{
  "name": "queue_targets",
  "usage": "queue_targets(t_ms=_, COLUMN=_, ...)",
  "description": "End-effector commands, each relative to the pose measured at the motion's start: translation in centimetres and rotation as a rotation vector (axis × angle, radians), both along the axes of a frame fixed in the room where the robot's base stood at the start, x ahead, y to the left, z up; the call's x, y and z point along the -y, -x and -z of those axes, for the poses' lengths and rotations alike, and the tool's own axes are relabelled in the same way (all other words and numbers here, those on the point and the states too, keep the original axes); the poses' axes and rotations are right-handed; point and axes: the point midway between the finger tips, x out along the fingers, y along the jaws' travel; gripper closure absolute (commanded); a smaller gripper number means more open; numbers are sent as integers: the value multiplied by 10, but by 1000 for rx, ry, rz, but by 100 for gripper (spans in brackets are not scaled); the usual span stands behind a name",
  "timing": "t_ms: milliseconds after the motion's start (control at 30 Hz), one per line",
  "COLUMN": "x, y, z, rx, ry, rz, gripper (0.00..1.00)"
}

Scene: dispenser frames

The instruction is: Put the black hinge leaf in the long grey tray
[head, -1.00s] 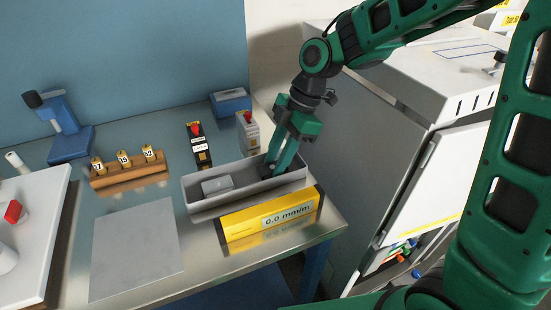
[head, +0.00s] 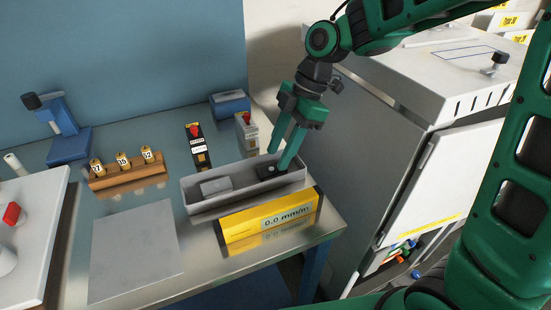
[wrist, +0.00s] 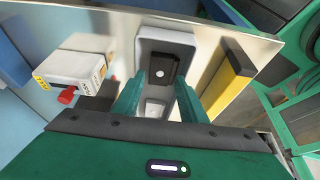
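The long grey tray (head: 235,201) stands near the table's front right corner. The black hinge leaf (head: 267,171) lies on the floor of its right half. In the wrist view the leaf (wrist: 160,71) shows as a dark plate with a pale round spot, inside the tray (wrist: 181,35). My gripper (head: 281,160) is open, its green fingers over the right half of the tray near the leaf. In the wrist view the fingers (wrist: 158,98) are apart with nothing held between them.
A grey block (head: 216,186) lies in the tray's left half. A yellow level (head: 268,217) reading 0.0 mm/m stands in front of the tray. Two small red-topped devices (head: 198,146) (head: 247,132) stand behind it. A wooden rack (head: 130,176) and a flat grey plate (head: 136,250) are left.

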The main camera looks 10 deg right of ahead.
Motion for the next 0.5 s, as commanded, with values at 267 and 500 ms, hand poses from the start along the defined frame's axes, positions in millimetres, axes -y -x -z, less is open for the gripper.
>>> queue_targets(t_ms=267, x=21, y=-7, z=-52, rx=3, ry=-1, rz=2, gripper=62)
queue_targets(t_ms=500, x=30, y=-9, z=-75, rx=1, ry=-1, rz=0, gripper=62)
